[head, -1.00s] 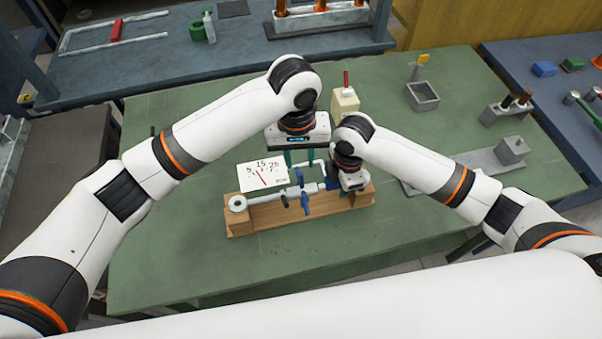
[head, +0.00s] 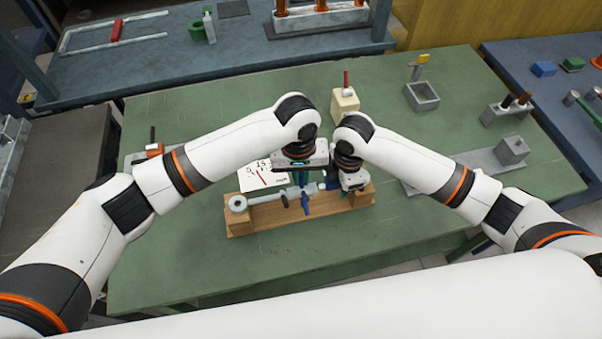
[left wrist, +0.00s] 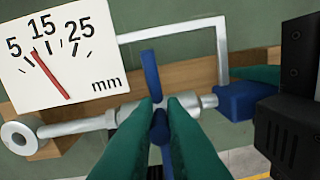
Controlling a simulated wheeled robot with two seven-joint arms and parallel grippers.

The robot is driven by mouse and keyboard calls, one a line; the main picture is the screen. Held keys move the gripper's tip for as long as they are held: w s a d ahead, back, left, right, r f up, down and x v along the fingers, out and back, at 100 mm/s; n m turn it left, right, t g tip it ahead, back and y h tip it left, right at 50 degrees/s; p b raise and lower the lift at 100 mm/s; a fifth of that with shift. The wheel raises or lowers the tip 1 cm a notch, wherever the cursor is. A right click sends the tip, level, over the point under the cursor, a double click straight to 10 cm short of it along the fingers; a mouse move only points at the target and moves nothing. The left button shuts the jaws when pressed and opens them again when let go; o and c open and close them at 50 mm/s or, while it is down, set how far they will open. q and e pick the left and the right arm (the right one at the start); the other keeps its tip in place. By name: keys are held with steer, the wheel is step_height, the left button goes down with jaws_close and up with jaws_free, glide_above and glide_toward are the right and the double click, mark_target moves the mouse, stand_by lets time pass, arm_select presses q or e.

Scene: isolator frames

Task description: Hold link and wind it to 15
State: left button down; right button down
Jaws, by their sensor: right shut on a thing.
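The link (head: 268,198) is a grey rod with a ring eye at its left end, lying along a wooden base (head: 245,226). A blue winged handle (left wrist: 151,70) sits on its middle. My left gripper (left wrist: 161,100) has its green fingers close on either side of the handle's hub; whether they press on it is unclear. My right gripper (head: 345,187) is shut on the blue block (left wrist: 238,101) at the link's right part, its grip partly hidden. The white mm dial (left wrist: 60,75) has a red needle (left wrist: 53,76) pointing between 5 and 15, nearer 15.
A thin grey frame (left wrist: 175,31) rises behind the link. A cream block with a red top (head: 344,103) stands behind my grippers. A grey open box (head: 421,96) and a grey plate (head: 425,184) lie to the right. The green table's front is clear.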

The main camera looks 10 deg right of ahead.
mark_target(306, 195)
arm_select(q)
steer(key=shift+s, duration=0.1)
steer(key=s+t, duration=0.1)
steer(key=t, duration=0.1)
steer(key=s+t, duration=0.1)
steer(key=t, duration=0.2)
steer(key=shift+s+f, duration=0.1)
steer(key=shift+s, duration=0.05)
steer(key=s+t, duration=0.1)
steer(key=t, duration=0.1)
steer(key=f+t, duration=0.1)
steer(key=shift+s+d+t, duration=0.2)
steer(key=shift+s+t, duration=0.2)
steer(key=shift+s+a+f+t+y, duration=0.15)
steer(key=shift+s+f+t, duration=0.1)
steer(key=shift+t, duration=0.6)
steer(key=shift+s+d+f+t+y, duration=0.1)
steer(key=shift+f+t, duration=0.1)
steer(key=shift+t, duration=0.7)
steer(key=shift+s+a+f+t+y, duration=0.15)
steer(key=shift+s+f+t, duration=0.1)
steer(key=shift+t, duration=0.6)
steer(key=c, duration=1.5)
jaws_free()
steer(key=shift+d, duration=0.1)
steer(key=shift+r, duration=0.1)
steer(key=v, duration=1.2)
